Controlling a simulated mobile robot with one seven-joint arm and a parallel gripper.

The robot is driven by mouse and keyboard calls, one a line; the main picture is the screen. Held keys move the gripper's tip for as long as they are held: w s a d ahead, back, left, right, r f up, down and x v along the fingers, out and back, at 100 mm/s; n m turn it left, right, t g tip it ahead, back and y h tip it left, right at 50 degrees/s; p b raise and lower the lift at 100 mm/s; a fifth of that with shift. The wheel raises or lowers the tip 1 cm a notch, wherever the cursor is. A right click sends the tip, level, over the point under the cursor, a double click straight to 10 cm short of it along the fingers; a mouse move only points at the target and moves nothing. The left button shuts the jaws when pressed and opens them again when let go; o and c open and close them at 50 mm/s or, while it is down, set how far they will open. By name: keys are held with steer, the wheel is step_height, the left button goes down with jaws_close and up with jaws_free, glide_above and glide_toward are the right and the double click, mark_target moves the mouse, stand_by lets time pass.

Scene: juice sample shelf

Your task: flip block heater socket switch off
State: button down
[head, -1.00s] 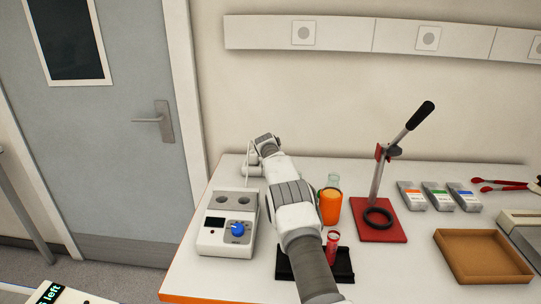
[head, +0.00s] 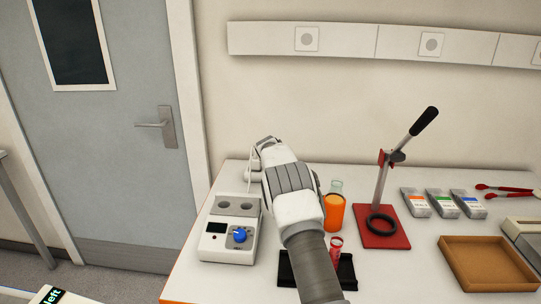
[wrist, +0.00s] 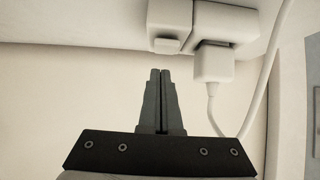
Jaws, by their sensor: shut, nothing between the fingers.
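My gripper (wrist: 160,76) shows in the wrist view with its two dark fingers together and nothing between them. Just beyond the fingertips is a pale socket unit (wrist: 222,20) with a white plug (wrist: 212,63) in it and a cable hanging from the plug. Beside it, nearly in line with the fingertips, is a small raised switch-like piece (wrist: 167,46); a small gap seems to separate it from the fingers. Its on or off position cannot be told. The block heater (head: 218,252) with a blue knob stands at the table's left. My arm hides the fingers in the head view.
A brown tray (head: 447,252) lies farther right. A loose white cable (wrist: 262,90) runs right of the fingers.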

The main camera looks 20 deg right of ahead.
steer(key=b+v, duration=0.1)
steer(key=v, duration=1.3)
steer(key=shift+b, duration=0.3)
steer(key=s+a+r+g+y, duration=0.15)
steer(key=s+r, duration=0.25)
steer(key=s, duration=0.4)
steer(key=s+a+r+p, duration=0.15)
steer(key=s+r, duration=0.25)
steer(key=s, duration=0.4)
steer(key=s+a+r+g+y, duration=0.15)
steer(key=s+r, duration=0.25)
steer(key=s, duration=0.4)
steer(key=s+a+f+n, duration=0.1)
steer(key=s+a, duration=0.1)
steer(key=s, duration=0.6)
steer(key=s+a+f+n, duration=0.1)
steer(key=s+a+n, duration=0.1)
steer(key=s, duration=0.7)
steer(key=s+a+f+n+g+y, duration=0.1)
steer(key=s+a, duration=0.2)
steer(key=s, duration=0.6)
steer(key=shift+a+f+n+p, duration=0.3)
steer(key=shift+f+p, duration=0.05)
steer(key=shift+f, duration=0.05)
